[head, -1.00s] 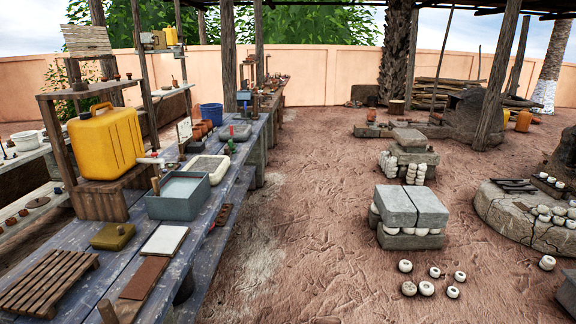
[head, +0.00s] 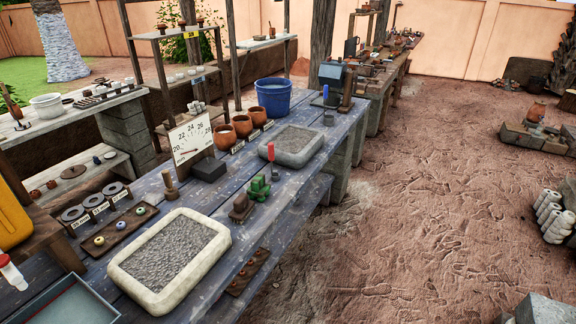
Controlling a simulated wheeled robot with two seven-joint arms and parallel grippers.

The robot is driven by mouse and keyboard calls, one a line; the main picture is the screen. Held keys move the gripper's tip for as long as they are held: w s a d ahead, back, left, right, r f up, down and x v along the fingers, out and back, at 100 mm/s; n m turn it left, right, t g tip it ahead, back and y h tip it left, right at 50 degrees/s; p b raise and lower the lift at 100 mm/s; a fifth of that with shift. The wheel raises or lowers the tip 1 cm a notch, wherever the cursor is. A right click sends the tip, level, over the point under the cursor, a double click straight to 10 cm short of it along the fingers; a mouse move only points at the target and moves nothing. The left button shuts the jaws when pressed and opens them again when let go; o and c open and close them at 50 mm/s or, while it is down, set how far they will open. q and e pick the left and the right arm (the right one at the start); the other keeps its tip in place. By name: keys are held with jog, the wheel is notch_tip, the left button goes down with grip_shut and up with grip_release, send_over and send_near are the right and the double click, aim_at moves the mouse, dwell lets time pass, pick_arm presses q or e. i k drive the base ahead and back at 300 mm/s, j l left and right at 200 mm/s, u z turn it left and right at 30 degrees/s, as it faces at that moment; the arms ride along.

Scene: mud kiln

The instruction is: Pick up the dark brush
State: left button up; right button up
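I cannot make out for sure which thing is the dark brush. A small black block (head: 208,168) lies on the blue plank workbench (head: 222,267), beside an upright wooden peg-like piece (head: 170,186). A small dark brown piece (head: 241,207) stands near the bench's front edge, next to a green object (head: 258,188). An upright red-handled tool (head: 270,154) stands behind the green object. Any of these is too small to name with certainty. Neither of my grippers shows in this view.
A stone-rimmed tray of grey grit (head: 122,272) fills the near bench, with a second grey tray (head: 317,147) farther back. A dial board (head: 190,140), orange pots (head: 226,137) and a blue bucket (head: 273,97) stand along the back. Open dirt floor (head: 400,210) lies to the right.

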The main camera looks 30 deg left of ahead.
aim_at(242, 206)
jog(key=i+u, duration=0.15)
jog(key=i, duration=0.3)
jog(key=i+u, duration=0.15)
jog(key=i, duration=0.35)
jog(key=i+l+u, duration=0.1)
jog(key=i, duration=0.35)
jog(key=i+l+u, duration=0.15)
jog(key=i, duration=0.3)
jog(key=i+l+u, duration=0.15)
jog(key=i, duration=0.3)
jog(key=l, duration=0.1)
